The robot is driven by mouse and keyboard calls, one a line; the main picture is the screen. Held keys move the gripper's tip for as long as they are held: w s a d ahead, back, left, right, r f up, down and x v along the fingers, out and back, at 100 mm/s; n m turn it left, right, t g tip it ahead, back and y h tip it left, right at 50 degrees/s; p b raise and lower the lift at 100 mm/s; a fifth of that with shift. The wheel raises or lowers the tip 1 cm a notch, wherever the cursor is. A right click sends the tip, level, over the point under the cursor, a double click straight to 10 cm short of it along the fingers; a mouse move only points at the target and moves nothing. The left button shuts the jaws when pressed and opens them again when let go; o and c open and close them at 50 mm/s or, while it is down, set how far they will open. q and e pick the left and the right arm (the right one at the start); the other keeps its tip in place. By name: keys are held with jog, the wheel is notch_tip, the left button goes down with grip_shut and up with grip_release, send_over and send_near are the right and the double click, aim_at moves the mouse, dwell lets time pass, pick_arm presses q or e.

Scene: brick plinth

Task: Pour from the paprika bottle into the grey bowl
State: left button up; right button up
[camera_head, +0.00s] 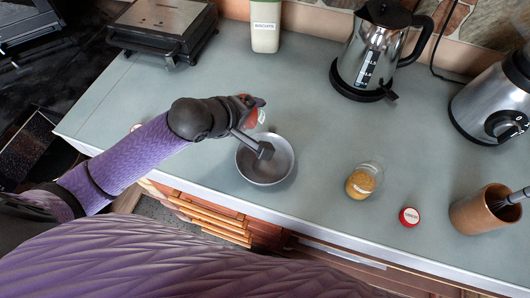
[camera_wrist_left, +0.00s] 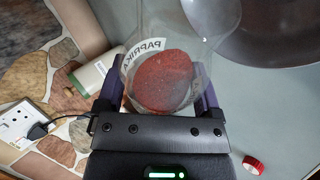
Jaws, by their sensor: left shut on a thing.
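The paprika bottle is clear glass with red powder in it. In the left wrist view the bottle (camera_wrist_left: 165,75) sits between the fingers of my left gripper (camera_wrist_left: 160,88), its PAPRIKA label partly in sight. In the head view my left gripper (camera_head: 250,103) is shut on the bottle (camera_head: 258,116), just behind the grey bowl (camera_head: 278,170). The wrist partly hides the bottle there, and its exact tilt is hard to tell. The bowl stands on the counter, partly covered by a dark wrist part. It also shows at upper right in the left wrist view (camera_wrist_left: 280,30). No powder shows in it.
A jar of yellow-brown spice (camera_head: 361,183) and a red cap (camera_head: 409,217) stand right of the bowl. A wooden cup with a whisk (camera_head: 478,211) is farther right. A kettle (camera_head: 368,55), blender (camera_head: 492,103), biscotti jar (camera_head: 265,28) and grill (camera_head: 160,28) line the back.

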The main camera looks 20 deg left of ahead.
pick_arm(q)
jog(key=shift+s+d+f+m+t+y, duration=0.15)
jog(key=shift+f+m+t+y, duration=0.15)
jog(key=shift+m+t+y, duration=0.45)
dwell(3.4)
jog(key=shift+s+d+r+m+t+y+p, duration=0.15)
jog(key=shift+r+m+t+y+p, duration=0.1)
jog(key=shift+r+t, duration=0.25)
jog(key=shift+s+d+r+m+t+y+p, duration=0.15)
jog(key=shift+r+m+t+y+p, duration=0.15)
jog(key=shift+t, duration=0.25)
dwell(2.8)
